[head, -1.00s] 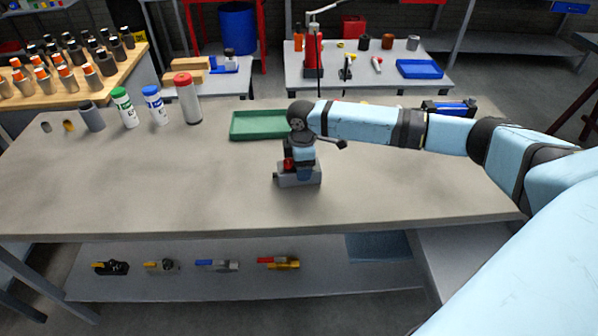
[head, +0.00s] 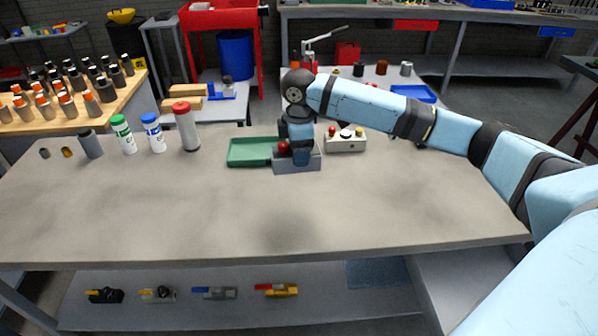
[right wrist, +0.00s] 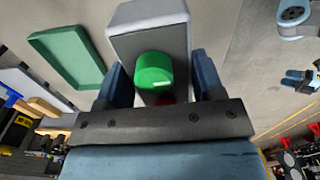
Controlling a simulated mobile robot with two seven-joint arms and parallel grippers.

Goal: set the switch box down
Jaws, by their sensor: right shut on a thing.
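The switch box (head: 297,162) is a grey box with a red button in the head view. In the right wrist view the switch box (right wrist: 155,25) shows a green button facing the camera and a bit of red below it. My right gripper (head: 301,148) points down and is shut on the box, with its dark blue fingers (right wrist: 160,85) on either side. The box appears held above the grey table (head: 150,210), with a soft shadow on the tabletop in front. My left gripper is out of view.
A green tray (head: 250,152) lies just left of the box. Another control box (head: 346,144) with red and yellow buttons stands to the right behind. Bottles (head: 186,128) stand at the back left. The front tabletop is clear.

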